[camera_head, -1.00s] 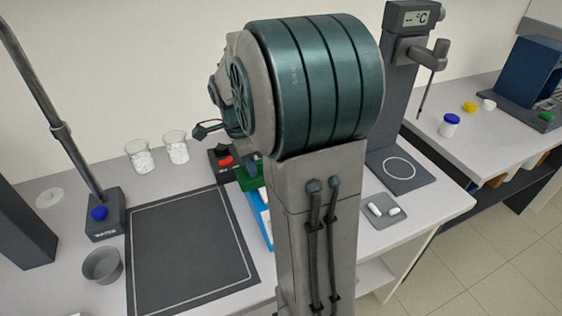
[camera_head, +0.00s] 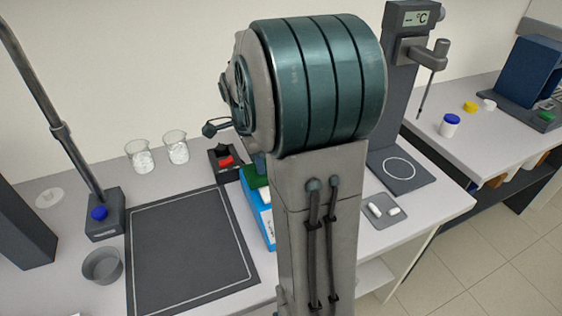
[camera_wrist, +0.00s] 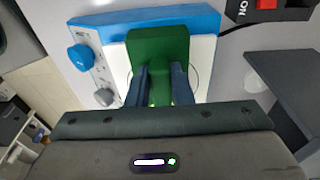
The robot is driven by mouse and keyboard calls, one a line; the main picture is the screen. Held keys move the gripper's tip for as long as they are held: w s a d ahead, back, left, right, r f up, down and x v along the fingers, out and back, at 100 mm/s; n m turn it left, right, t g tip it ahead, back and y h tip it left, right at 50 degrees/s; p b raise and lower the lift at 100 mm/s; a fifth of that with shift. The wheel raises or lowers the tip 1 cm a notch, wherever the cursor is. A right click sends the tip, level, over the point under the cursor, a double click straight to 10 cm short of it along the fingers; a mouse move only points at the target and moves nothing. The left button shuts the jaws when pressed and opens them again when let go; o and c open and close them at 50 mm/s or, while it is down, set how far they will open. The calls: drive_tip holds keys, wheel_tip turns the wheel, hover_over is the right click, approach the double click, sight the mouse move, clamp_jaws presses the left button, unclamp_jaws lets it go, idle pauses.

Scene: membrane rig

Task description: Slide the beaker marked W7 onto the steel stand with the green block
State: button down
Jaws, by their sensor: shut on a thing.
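In the wrist view my gripper (camera_wrist: 160,70) is shut on the green block (camera_wrist: 158,42), with one dark finger on each side of its narrow part. The block is over the white top plate (camera_wrist: 204,60) of a blue device; I cannot tell whether it touches. In the head view the green block (camera_head: 254,178) shows partly beside my arm, which hides my fingers. Two glass beakers with white contents, a left one (camera_head: 141,158) and a right one (camera_head: 176,149), stand at the back of the bench. No W7 mark is readable, and I cannot make out a steel stand.
The blue device (camera_head: 258,213) sits right of a dark mat (camera_head: 188,250). A dark box with a red switch (camera_head: 226,160) is behind it. A grey bowl (camera_head: 102,266) is at the left. A column with a ringed plate (camera_head: 400,170) and a small tray (camera_head: 381,210) are at the right.

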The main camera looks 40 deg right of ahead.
drive_tip(key=shift+s+d, duration=0.15)
drive_tip(key=shift+d, duration=0.65)
drive_tip(key=shift+s+d, duration=0.15)
drive_tip(key=shift+d, duration=0.6)
drive_tip(key=shift+d, duration=0.15)
drive_tip(key=shift+s+d, duration=0.25)
drive_tip(key=shift+d, duration=0.9)
drive_tip(key=shift+s+d, duration=0.25)
drive_tip(key=shift+d, duration=0.9)
drive_tip(key=shift+d, duration=0.1)
drive_tip(key=shift+s+d, duration=0.2)
drive_tip(key=shift+d, duration=0.55)
drive_tip(key=shift+s+d, duration=0.15)
drive_tip(key=shift+d, duration=0.6)
drive_tip(key=shift+w+a, duration=0.2)
drive_tip(key=shift+a, duration=0.7)
drive_tip(key=shift+w+a, duration=0.2)
drive_tip(key=shift+a, duration=0.65)
drive_tip(key=shift+r, duration=0.15)
